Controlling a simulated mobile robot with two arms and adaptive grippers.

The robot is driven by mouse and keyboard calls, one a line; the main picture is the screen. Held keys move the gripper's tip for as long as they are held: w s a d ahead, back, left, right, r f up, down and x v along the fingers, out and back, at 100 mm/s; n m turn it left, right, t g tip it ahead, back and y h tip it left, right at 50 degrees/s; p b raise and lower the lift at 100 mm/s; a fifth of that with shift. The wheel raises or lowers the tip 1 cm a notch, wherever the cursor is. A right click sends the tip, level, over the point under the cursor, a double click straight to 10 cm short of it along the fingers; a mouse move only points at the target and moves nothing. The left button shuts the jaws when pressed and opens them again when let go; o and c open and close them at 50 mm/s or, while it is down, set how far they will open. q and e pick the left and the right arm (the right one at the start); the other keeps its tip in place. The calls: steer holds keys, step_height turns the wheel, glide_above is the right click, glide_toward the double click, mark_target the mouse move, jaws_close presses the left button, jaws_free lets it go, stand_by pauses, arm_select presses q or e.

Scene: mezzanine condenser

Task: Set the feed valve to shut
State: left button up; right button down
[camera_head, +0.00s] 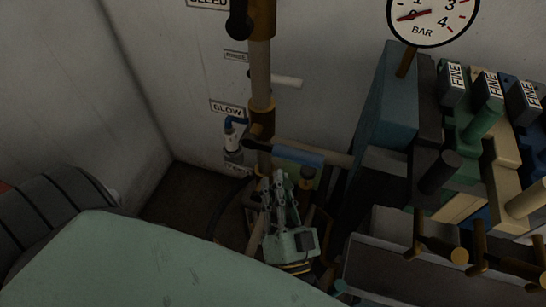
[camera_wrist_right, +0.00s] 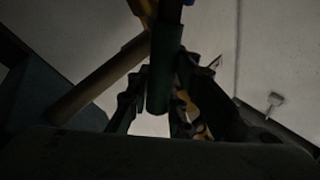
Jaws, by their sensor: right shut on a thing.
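My right gripper (camera_head: 277,188) is low at the vertical brown pipe (camera_head: 260,75), beneath the lever with the blue sleeve (camera_head: 298,154). In the right wrist view its fingers (camera_wrist_right: 160,95) are shut on a dark rounded handle (camera_wrist_right: 160,70) that points down between them. This handle appears to be the feed valve's; the gripper hides most of it in the head view. I cannot tell the valve's exact setting. My left gripper is not in view.
A pressure gauge (camera_head: 430,15) marked BAR is at the upper right. Several blocks labelled FINE (camera_head: 490,85) and brass fittings (camera_head: 440,249) crowd the right side.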

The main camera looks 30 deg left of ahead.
steer(key=shift+d+f, duration=0.2)
steer(key=shift+f, duration=0.1)
steer(key=c, duration=1.6)
jaws_free()
steer(key=shift+r+m, duration=0.1)
steer(key=shift+m, duration=0.2)
steer(key=shift+o, duration=0.2)
steer(key=v, duration=1.2)
steer(key=shift+s, duration=0.1)
